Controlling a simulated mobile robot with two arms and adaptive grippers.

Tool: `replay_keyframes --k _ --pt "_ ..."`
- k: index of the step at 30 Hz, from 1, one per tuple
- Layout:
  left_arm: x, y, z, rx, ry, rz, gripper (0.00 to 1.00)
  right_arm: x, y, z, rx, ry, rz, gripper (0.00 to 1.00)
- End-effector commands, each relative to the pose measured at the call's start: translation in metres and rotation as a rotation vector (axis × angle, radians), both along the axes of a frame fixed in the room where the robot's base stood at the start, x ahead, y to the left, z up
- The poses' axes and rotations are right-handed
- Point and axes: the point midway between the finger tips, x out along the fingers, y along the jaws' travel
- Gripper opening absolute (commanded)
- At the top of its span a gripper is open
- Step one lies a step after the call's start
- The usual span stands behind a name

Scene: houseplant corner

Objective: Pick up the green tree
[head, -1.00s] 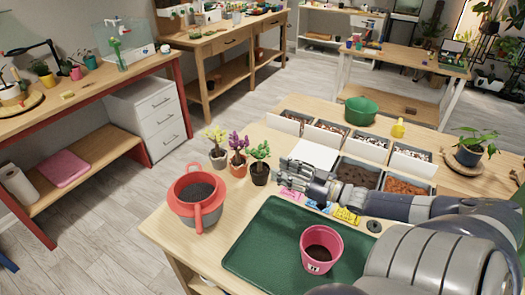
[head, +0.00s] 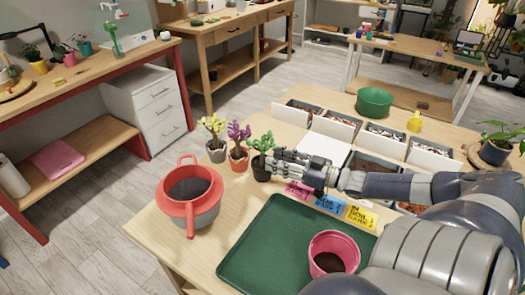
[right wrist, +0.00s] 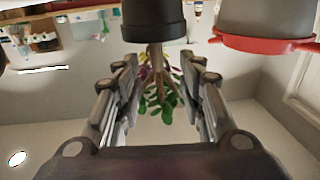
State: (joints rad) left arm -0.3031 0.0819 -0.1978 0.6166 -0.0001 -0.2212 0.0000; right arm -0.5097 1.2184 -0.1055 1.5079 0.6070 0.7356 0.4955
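The green tree (head: 262,144) stands upright in a small black pot (head: 261,169) on the wooden table, at the right end of a row of three little trees. My right gripper (head: 275,165) reaches in from the right, its fingertips beside the green tree and its pot. In the right wrist view, which looks upside down, the green leaves (right wrist: 160,102) hang between two spread fingers (right wrist: 163,98), with the dark pot (right wrist: 153,20) above. The fingers look open, with gaps on both sides of the tree. My left gripper is not in view.
A purple tree (head: 238,134) and a yellow tree (head: 213,126) stand close on the left. A red-rimmed grey pot (head: 190,212) stands in front of them. A green tray (head: 258,250) holds a pink pot (head: 333,243). Coloured labels (head: 330,204) and soil bins lie to the right.

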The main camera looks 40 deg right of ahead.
Motion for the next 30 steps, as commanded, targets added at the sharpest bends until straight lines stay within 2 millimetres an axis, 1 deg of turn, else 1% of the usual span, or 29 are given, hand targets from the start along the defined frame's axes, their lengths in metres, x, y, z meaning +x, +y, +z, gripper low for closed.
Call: replay_keyframes --k 5,8,15,19,24,30 --pt "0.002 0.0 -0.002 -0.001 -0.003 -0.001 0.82 0.006 0.002 -0.001 0.0 0.001 0.0 0.37" --pt "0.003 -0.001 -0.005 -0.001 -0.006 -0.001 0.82 0.013 0.004 0.0 0.001 -0.002 0.0 0.37" --pt "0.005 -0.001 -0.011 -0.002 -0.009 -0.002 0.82 0.038 0.011 0.0 0.001 -0.003 -0.001 0.37" --pt "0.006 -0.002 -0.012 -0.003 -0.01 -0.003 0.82 0.048 0.015 0.0 0.001 -0.002 -0.001 0.37" --pt "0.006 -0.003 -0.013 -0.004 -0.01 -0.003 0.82 0.053 0.018 0.0 0.0 0.0 0.0 0.37" --pt "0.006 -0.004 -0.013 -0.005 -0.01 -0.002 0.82 0.053 0.018 -0.001 -0.001 0.002 0.0 0.37"
